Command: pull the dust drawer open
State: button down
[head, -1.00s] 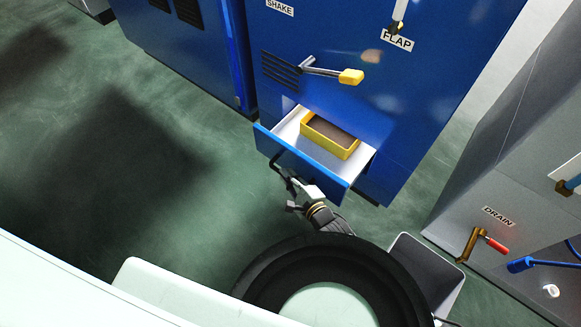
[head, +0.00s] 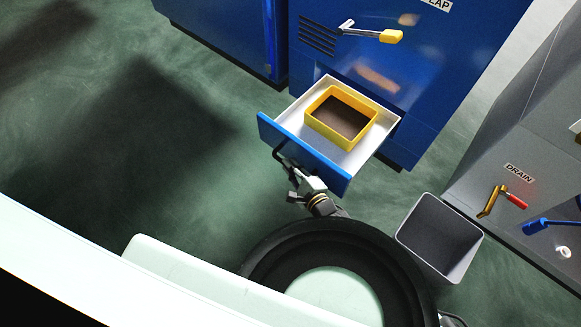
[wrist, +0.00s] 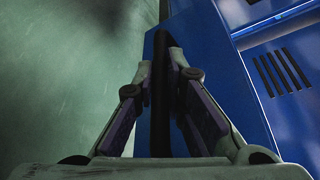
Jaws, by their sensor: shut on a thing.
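The dust drawer (head: 304,152) stands well out from the blue cabinet (head: 350,60), with its white inside showing. A yellow-rimmed box with a dark inside (head: 312,133) sits in the drawer. The drawer's blue front also shows in the wrist view (wrist: 150,48). Part of the handle is hidden by the fingers.
A lever with a yellow grip (head: 390,37) sticks out above the drawer. A grey open bin (head: 440,240) stands on the floor at right, by a grey cabinet with a red-handled DRAIN crank (head: 515,201). Green floor is clear at left.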

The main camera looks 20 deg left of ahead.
jog(key=shift+s, duration=0.1)
dwell(0.3)
jog(key=c, duration=1.7)
grip_release()
jog(key=shift+o, duration=0.2)
jog(key=shift+d, duration=0.1)
jog(key=v, duration=1.1)
jog(key=shift+s+d, duration=0.25)
jog(key=shift+s, duration=0.1)
jog(key=shift+r, duration=0.15)
